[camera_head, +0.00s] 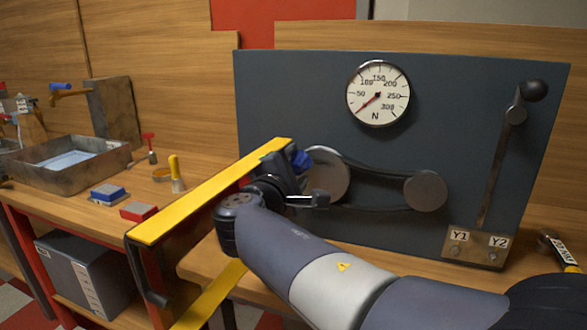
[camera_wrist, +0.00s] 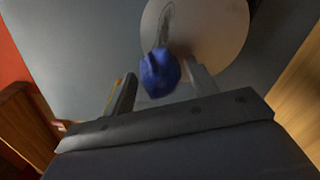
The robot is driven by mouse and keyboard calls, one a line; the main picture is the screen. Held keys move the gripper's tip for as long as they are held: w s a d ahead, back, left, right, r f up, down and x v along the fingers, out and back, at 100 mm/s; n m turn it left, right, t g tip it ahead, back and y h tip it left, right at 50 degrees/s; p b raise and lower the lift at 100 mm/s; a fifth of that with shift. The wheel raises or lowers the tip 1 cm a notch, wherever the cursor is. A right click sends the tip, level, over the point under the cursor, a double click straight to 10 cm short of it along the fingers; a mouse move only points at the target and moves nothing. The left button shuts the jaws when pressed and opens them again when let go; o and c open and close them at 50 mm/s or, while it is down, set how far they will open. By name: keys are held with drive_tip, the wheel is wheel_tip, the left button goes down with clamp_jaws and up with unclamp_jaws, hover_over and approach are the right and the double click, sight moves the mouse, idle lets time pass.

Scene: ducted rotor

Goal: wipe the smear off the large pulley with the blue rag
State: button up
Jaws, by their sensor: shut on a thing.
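The large pulley (camera_head: 327,176) is a pale metal disc on the left of the dark panel. It also shows in the wrist view (camera_wrist: 215,35), with a dark grey smear (camera_wrist: 166,22) on its face near the left edge. My gripper (camera_head: 290,170) is at the pulley's left side. In the wrist view my gripper (camera_wrist: 160,85) is shut on the blue rag (camera_wrist: 160,73), which is bunched between the fingertips. The rag overlaps the pulley's lower left edge, just below the smear. I cannot tell whether it touches the disc. In the head view the rag (camera_head: 301,160) is partly hidden by my gripper.
A belt (camera_head: 375,177) runs from the large pulley to a small pulley (camera_head: 425,190). A dial (camera_head: 378,94) sits above, and a lever (camera_head: 500,150) stands at the right. A yellow-topped barrier (camera_head: 200,197) is close beside my arm.

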sight(320, 162)
drive_tip(key=shift+w+d, duration=0.15)
drive_tip(key=shift+w, duration=0.15)
drive_tip(key=shift+d, duration=0.1)
drive_tip(key=shift+s+d+b, duration=0.4)
drive_tip(key=shift+d, duration=0.45)
drive_tip(key=shift+s+d+b, duration=0.35)
drive_tip(key=shift+d, duration=0.45)
drive_tip(key=shift+s+d+b, duration=0.3)
drive_tip(key=shift+d+b, duration=0.1)
drive_tip(key=shift+d, duration=0.5)
drive_tip(key=shift+s+d+b, duration=0.25)
drive_tip(key=shift+d+b, duration=0.1)
drive_tip(key=shift+d, duration=0.55)
drive_tip(key=shift+w+a, duration=0.45)
drive_tip(key=shift+a, duration=0.75)
drive_tip(key=shift+w+a, duration=0.4)
drive_tip(key=shift+a, duration=0.8)
drive_tip(key=shift+w+a, duration=0.45)
drive_tip(key=shift+a, duration=0.75)
drive_tip(key=v, duration=0.6)
drive_tip(key=shift+s, duration=0.15)
